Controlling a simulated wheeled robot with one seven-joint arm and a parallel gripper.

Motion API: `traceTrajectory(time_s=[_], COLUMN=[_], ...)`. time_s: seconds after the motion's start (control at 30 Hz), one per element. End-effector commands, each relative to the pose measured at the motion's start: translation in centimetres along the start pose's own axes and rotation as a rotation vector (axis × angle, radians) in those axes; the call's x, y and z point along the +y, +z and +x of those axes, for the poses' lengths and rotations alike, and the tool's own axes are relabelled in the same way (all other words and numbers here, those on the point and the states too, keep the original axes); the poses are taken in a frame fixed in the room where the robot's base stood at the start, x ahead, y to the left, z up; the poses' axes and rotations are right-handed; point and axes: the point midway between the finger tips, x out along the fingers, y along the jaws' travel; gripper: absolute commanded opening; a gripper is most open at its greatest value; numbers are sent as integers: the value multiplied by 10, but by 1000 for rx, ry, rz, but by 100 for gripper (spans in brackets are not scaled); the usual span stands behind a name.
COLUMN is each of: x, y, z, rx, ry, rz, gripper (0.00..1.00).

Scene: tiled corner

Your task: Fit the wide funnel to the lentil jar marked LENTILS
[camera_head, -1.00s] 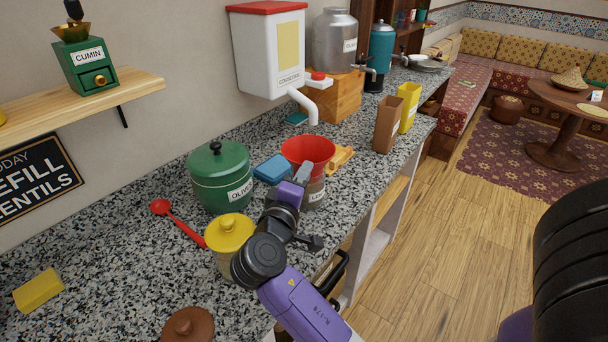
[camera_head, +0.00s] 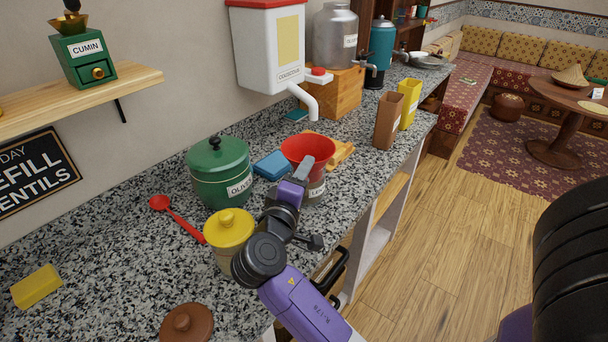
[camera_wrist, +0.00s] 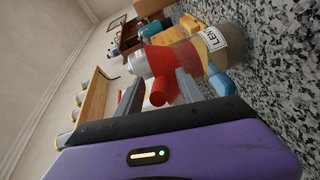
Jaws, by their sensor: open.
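The wide red funnel (camera_head: 307,148) stands upright over the glass jar (camera_head: 317,192) on the counter. In the wrist view the jar (camera_wrist: 230,45) shows a label beginning "LEN", and the funnel (camera_wrist: 176,62) narrows towards its mouth; how deep it sits is hidden. My gripper (camera_head: 301,174) is at the near side of the funnel. In the wrist view its two grey fingers stand apart on either side of a red stub (camera_wrist: 158,98), which looks like the funnel's handle. My gripper is open; whether a finger touches the funnel cannot be told.
A green pot (camera_head: 220,175) and a blue block (camera_head: 271,165) stand left of the jar. A yellow-lidded jar (camera_head: 229,229) is close to my arm. The couscous dispenser's spout (camera_head: 305,101) hangs behind the funnel. A brown lid (camera_head: 187,325) lies in front.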

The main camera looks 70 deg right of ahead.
Motion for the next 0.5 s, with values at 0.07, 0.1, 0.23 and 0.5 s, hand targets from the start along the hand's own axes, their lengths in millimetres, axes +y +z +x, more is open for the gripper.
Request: traceTrajectory(time_s=[0.07, 0.1, 0.23, 0.5], x=[0, -1, -2, -2], y=[0, 0, 0, 0], z=[-1, -2, -16, -60], rx=[0, 1, 3, 3], ry=[0, 0, -1, -1], rz=[0, 0, 0, 2], gripper=[45, 45, 45, 45])
